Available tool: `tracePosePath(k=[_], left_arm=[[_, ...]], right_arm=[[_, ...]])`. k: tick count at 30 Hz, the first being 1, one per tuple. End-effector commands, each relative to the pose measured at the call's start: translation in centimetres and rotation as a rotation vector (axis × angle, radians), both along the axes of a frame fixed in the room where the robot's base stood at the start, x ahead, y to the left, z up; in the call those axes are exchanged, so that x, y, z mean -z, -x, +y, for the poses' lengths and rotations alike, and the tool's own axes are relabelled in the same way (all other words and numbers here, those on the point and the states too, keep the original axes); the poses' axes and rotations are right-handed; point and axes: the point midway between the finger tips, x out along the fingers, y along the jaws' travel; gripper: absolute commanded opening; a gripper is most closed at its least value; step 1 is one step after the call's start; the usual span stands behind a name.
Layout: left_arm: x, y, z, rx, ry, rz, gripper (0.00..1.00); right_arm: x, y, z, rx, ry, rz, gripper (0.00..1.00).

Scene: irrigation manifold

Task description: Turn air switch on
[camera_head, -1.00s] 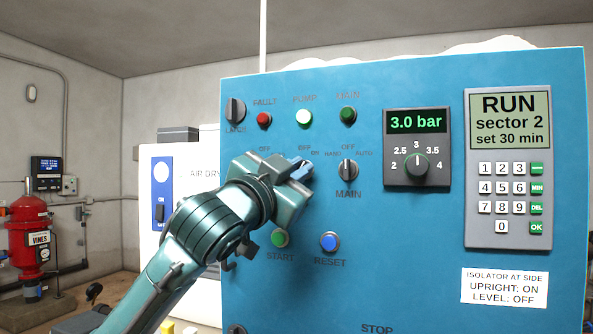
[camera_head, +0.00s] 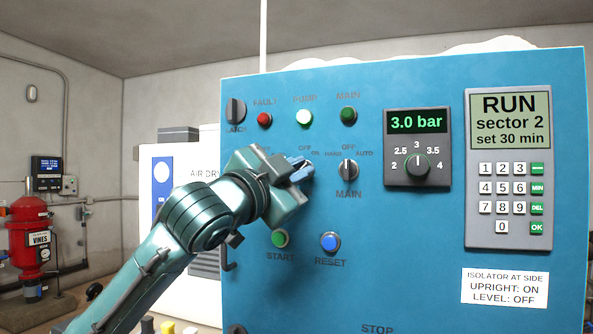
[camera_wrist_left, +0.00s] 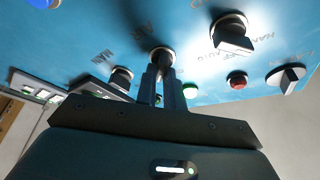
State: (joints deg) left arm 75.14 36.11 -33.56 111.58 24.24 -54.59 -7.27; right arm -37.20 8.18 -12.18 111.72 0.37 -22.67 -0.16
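The blue control panel (camera_head: 410,255) fills the right of the head view. My left gripper (camera_head: 304,168) is at its upper row of switches, covering the air switch in that view. In the left wrist view the air switch (camera_wrist_left: 162,56) shows at the fingertips of the left gripper (camera_wrist_left: 163,78). The fingers are close together with the switch's handle between them. The handle's exact angle is mostly hidden by the fingers. The right gripper is not in view.
The MAIN switch (camera_head: 348,170) is close to the right of my gripper. Another switch (camera_wrist_left: 231,35) stands on the other side in the wrist view. The START button (camera_head: 280,238) and RESET button (camera_head: 329,242) are below. The PUMP lamp (camera_head: 303,117) is white.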

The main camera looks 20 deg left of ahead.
Motion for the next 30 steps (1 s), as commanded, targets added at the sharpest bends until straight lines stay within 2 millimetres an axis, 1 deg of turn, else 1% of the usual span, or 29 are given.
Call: tracePosePath(k=[1,7,14,17,20,23,30], left_arm=[[0.0,0.0,0.0,0.000,-0.001,0.000,0.14],[0.0,0.0,0.0,0.000,0.001,0.000,0.30],[0.0,0.0,0.0,0.001,0.002,0.001,0.31],[0.2,0.4,0.2,0.001,0.002,-0.001,0.31],[0.7,1.6,0.6,0.000,0.002,-0.002,0.31],[1.3,3.4,1.2,-0.001,0.000,-0.004,0.31],[2.8,8.4,2.8,-0.001,0.000,-0.002,0.31]], right_arm=[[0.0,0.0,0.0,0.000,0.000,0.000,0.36],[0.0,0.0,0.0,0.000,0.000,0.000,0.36],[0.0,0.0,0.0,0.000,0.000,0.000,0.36],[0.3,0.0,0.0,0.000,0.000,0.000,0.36],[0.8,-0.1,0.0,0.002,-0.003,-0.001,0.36],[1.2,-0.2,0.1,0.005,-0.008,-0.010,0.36],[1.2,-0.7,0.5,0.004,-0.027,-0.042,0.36]])
